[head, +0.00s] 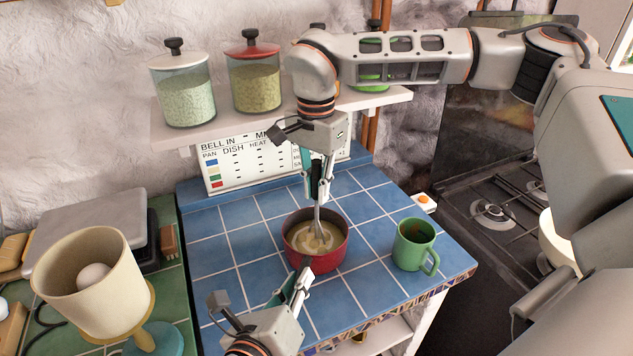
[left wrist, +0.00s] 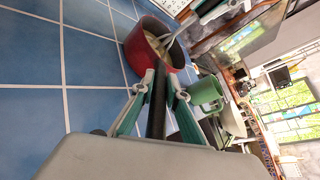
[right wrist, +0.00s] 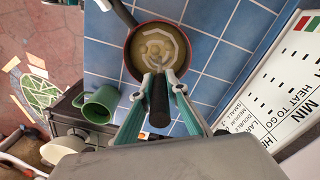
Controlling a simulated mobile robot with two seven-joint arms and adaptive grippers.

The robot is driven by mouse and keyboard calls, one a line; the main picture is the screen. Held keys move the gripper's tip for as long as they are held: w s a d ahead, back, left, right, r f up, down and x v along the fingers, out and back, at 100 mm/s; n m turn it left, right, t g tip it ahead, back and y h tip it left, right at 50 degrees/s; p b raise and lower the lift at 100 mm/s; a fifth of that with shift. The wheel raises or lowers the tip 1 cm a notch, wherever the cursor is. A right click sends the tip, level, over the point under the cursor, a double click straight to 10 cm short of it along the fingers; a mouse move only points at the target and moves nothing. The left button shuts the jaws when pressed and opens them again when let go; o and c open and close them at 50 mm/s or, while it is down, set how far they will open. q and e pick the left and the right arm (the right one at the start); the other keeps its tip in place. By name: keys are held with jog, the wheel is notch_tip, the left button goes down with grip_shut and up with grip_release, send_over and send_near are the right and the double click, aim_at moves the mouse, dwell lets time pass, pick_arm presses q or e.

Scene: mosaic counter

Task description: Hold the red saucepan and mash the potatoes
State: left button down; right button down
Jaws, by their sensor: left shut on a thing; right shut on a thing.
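The red saucepan (head: 328,262) stands on the blue tiled counter with pale mashed potato (head: 303,240) inside. My left gripper (head: 301,281) is at the pan's near side, shut on its dark handle (left wrist: 157,103), with the red pan wall (left wrist: 131,50) just beyond the fingertips. My right gripper (head: 317,185) is above the pan, pointing down, shut on the masher's dark handle (right wrist: 159,103). The metal masher (head: 317,222) stands nearly upright with its head in the potato. Its bent wire head (right wrist: 157,33) shows inside the pan in the right wrist view.
A green mug (head: 410,246) stands right of the pan. A shelf (head: 215,123) with lidded jars (head: 183,85) and a chart (head: 225,172) are behind. A beige container (head: 88,285) holding an egg-like white thing is at left. The stove (head: 500,205) is at right. Blue tiles left of the pan are clear.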

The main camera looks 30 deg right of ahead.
aim_at(315, 157)
jog(key=shift+r, duration=2.35)
jog(key=shift+a, duration=0.15)
jog(key=shift+s+a, duration=0.2)
jog(key=shift+a, duration=0.25)
jog(key=shift+s+a, duration=0.2)
jog(key=shift+a, duration=0.25)
